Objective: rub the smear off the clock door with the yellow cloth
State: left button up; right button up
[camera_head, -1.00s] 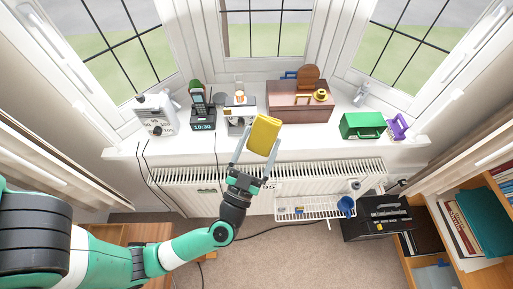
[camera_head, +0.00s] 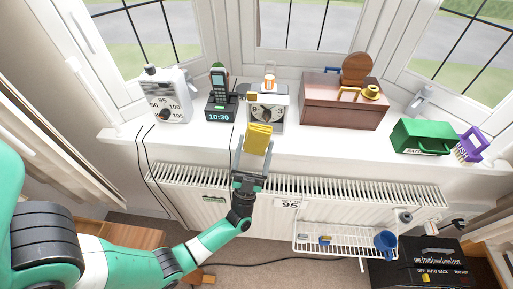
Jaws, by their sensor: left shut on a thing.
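My left gripper (camera_head: 252,152) is shut on the yellow cloth (camera_head: 259,136), which is folded into a pad and points up toward the sill. The clock (camera_head: 279,104) is a pale box with a face marked 9 and 3, standing on the window sill just behind the cloth. The cloth overlaps the lower part of the clock in the head view; I cannot tell whether they touch. Dark patches show on the clock's front, but I cannot tell which are hands and which are smear. My right gripper is not in view.
A phone dock (camera_head: 221,108) and a white dial box (camera_head: 167,100) stand left of the clock. A brown chest (camera_head: 340,108) stands right of it, with a green case (camera_head: 421,138) and purple item (camera_head: 470,146) farther right. The radiator (camera_head: 345,188) lies below the sill.

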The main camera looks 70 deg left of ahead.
pick_arm(q)
jog(key=shift+a, duration=0.1)
jog(key=w+a+b, duration=0.1)
jog(key=a, duration=0.1)
jog(key=w+a+b, duration=0.1)
jog(key=b, duration=0.1)
jog(key=shift+w+a+f, duration=0.1)
jog(key=shift+a+f, duration=0.1)
jog(key=shift+a, duration=0.2)
jog(key=shift+w+a+r, duration=0.15)
jog(key=shift+w+a, duration=0.15)
jog(key=shift+a, duration=0.3)
jog(key=shift+w+a+b, duration=0.1)
jog(key=shift+a+b, duration=0.1)
jog(key=shift+b, duration=0.25)
